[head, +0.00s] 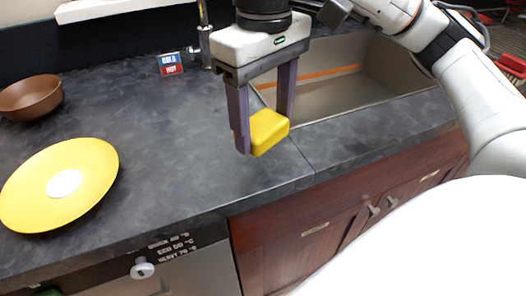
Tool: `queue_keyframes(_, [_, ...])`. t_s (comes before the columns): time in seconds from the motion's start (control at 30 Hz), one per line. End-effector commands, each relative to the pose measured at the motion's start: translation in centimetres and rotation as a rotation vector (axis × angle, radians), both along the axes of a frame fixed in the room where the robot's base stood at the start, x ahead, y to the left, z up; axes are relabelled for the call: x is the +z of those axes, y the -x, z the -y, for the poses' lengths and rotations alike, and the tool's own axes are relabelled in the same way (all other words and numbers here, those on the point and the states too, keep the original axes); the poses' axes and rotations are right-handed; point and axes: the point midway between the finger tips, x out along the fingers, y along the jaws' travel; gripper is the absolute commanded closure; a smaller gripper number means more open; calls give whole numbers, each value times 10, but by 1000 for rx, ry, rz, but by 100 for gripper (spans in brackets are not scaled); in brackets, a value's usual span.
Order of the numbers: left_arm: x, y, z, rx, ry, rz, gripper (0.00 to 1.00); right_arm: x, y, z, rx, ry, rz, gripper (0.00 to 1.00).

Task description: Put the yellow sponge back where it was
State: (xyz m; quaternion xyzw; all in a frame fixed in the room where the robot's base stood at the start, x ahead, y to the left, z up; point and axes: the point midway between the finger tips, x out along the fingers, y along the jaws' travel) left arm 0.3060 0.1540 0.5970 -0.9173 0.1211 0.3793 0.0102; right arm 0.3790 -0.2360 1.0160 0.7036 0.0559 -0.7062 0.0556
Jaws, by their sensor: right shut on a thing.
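The yellow sponge (270,130) is a small block held between the fingers of my right gripper (264,128). The gripper points down and is shut on the sponge, in front of the sink's left end. The sponge appears near the front edge of the dark counter (160,120); I cannot tell whether it touches the surface. My left gripper is not in view.
A steel sink (345,85) lies behind and right of the gripper, with a faucet (205,45) at its back left. A yellow plate (95,165) and a brown bowl (30,97) are at left. A cold/hot sign (171,64) stands at the back. The middle counter is clear.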

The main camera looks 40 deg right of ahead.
Motion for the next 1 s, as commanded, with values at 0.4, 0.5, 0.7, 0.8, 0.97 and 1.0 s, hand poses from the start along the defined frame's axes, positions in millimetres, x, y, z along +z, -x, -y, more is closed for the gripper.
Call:
queue_keyframes(0.4, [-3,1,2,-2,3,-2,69,-46,1,0,-2,0,-1,56])
queue_keyframes(0.5, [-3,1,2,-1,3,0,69,-51,0,0,-2,0,3,56])
queue_keyframes(0.7, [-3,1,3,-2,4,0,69,-52,0,0,-2,0,3,56])
queue_keyframes(0.8, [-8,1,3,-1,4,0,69,-56,0,0,-1,-1,3,56])
queue_keyframes(0.97, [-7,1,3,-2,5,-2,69,-54,0,0,-2,0,2,20])
queue_keyframes(1.0, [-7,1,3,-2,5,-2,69,-54,0,0,-2,0,2,20])
